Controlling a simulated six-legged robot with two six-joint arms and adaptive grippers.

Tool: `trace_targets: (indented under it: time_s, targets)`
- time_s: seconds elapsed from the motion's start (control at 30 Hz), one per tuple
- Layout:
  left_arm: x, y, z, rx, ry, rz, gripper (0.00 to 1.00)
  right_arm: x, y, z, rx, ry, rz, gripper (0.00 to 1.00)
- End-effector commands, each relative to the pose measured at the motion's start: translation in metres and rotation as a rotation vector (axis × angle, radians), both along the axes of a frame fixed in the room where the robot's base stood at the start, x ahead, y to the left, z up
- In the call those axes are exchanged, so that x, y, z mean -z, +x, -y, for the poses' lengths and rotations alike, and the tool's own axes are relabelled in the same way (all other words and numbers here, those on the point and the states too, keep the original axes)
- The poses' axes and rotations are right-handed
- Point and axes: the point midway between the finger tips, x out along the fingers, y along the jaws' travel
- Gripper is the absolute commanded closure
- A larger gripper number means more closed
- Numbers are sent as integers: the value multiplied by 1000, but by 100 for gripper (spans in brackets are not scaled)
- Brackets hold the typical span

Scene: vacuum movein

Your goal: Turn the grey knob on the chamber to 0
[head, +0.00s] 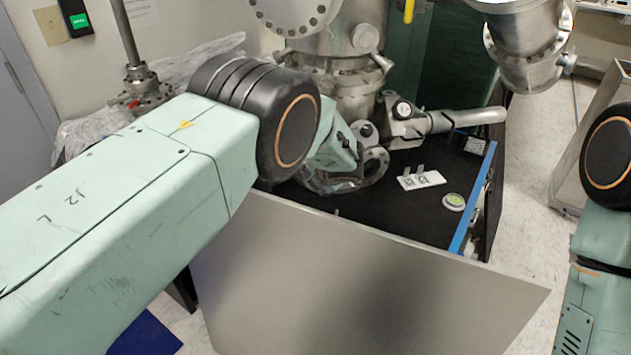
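The silver metal chamber (345,65) stands at the back centre, above a black tabletop. A small round knob with a pale face and dark rim (402,109) sits on a metal valve body to the right of the chamber's lower part. I cannot read a setting on it, nor tell whether it is the grey knob. My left arm reaches in from the left, and its far end lies low in front of the chamber, left of this knob. My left gripper there is mostly hidden behind my arm, and its fingers cannot be made out. My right gripper is out of view.
A metal tube (465,119) sticks out right from the valve. A white card (421,180) and a small round green-faced item (454,201) lie on the black tabletop (400,218). A large grey panel (370,285) stands in front.

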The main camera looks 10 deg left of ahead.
Motion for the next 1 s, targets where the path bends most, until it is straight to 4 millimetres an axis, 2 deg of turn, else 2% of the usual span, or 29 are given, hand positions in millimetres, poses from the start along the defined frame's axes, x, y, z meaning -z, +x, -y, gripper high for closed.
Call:
trace_targets:
  time_s: [0.2, 0.8, 1.0]
  targets:
    - [-1, -1, 1, 1, 0, 0, 48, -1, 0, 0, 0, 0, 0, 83]
    - [0, 0, -1, -3, -1, -1, 98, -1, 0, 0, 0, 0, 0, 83]
    - [-2, 0, -3, -18, -37, -8, 100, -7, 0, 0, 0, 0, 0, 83]
